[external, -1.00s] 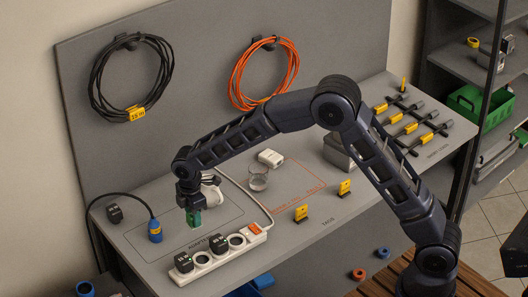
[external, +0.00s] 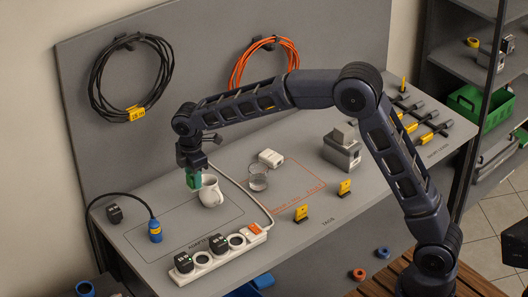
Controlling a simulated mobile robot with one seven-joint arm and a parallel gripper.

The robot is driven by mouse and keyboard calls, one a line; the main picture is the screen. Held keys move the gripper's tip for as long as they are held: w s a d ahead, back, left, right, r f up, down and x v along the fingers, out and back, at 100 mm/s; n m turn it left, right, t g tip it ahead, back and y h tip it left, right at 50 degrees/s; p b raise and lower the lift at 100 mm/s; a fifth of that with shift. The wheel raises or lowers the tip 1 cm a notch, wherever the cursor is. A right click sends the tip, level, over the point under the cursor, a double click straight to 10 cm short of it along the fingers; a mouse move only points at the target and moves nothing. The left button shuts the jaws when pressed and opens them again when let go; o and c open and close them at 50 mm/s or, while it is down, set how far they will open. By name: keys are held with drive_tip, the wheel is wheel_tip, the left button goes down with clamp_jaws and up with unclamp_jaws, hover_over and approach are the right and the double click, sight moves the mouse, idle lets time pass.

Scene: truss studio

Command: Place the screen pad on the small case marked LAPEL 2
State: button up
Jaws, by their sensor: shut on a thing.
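My gripper (external: 192,171) is shut on a small green block (external: 193,180), which I take to be the screen pad. A grey case (external: 341,153) with a smaller lighter piece on top stands farther right. The lettering is too small to read, so I cannot tell which one is marked LAPEL 2.
A power strip (external: 217,253) with black plugs lies along the front edge. Yellow tags (external: 301,213) stand front right. A blue connector (external: 155,230) stands at left. Coiled cables hang on the back panel.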

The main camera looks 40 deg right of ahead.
drive_tip(key=w+d+r, duration=0.1)
drive_tip(key=w+d, duration=0.4)
drive_tip(key=d, duration=0.4)
drive_tip(key=w+d+r, duration=0.1)
drive_tip(key=w+d, duration=0.4)
drive_tip(key=d, duration=0.5)
drive_tip(key=r, duration=0.1)
hover_over(271, 155)
drive_tip(key=shift+n, duration=0.4)
wheel_tip(271, 155, down, 20)
drive_tip(key=shift+a+r, duration=0.1)
drive_tip(key=o, duration=1)
